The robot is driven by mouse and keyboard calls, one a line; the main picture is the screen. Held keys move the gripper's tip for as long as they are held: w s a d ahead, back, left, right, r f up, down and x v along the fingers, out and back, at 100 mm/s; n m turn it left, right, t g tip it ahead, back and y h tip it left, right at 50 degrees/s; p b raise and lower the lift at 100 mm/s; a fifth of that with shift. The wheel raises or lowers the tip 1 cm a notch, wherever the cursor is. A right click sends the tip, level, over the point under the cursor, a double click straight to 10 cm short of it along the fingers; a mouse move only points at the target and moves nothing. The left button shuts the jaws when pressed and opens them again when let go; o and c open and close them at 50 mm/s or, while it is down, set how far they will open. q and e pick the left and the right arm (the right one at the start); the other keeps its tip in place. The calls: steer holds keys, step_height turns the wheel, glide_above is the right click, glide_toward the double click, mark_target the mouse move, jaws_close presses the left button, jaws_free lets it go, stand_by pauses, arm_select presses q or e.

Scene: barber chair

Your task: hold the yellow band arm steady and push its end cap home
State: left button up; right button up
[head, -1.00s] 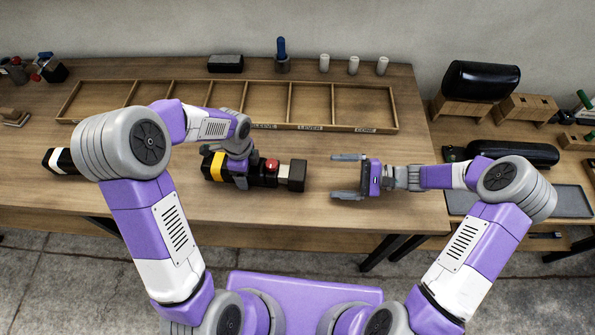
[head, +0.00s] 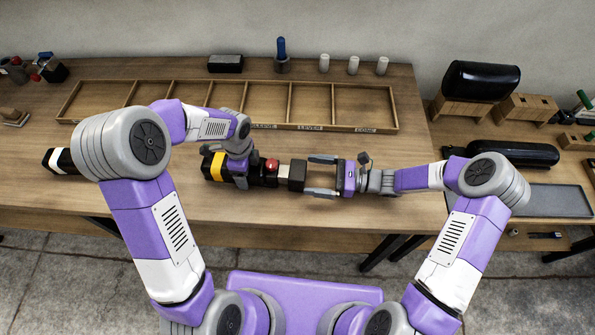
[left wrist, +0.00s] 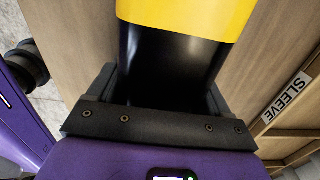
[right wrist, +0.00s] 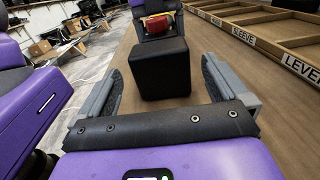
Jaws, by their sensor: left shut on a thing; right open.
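The yellow band arm (head: 217,166) is a black bar with a yellow band, lying along the front of the bench in the head view. Its yellow band also shows in the left wrist view (left wrist: 185,15). My left gripper (head: 240,172) is shut on the black body just right of the band. The black, block-shaped end cap (head: 297,175) is at the arm's right end, beyond a red part (head: 271,165). My right gripper (head: 320,176) is open, facing the cap from the right. In the right wrist view the cap (right wrist: 162,68) sits between the spread fingers, with gaps on both sides.
A wooden divided tray (head: 240,125) with labels lies behind the arm. A black bar with a white band (head: 62,160) is at the left. White cylinders (head: 353,65) and a black block (head: 225,63) stand at the back. Bench to the right of my right gripper is clear.

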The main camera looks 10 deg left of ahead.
mark_target(297, 173)
steer(key=a, duration=0.5)
steer(key=shift+a, duration=0.2)
steer(key=c, duration=1.4)
steer(key=a, duration=0.3)
steer(key=shift+a, duration=0.25)
steer(key=o, duration=1.4)
steer(key=shift+d, duration=0.1)
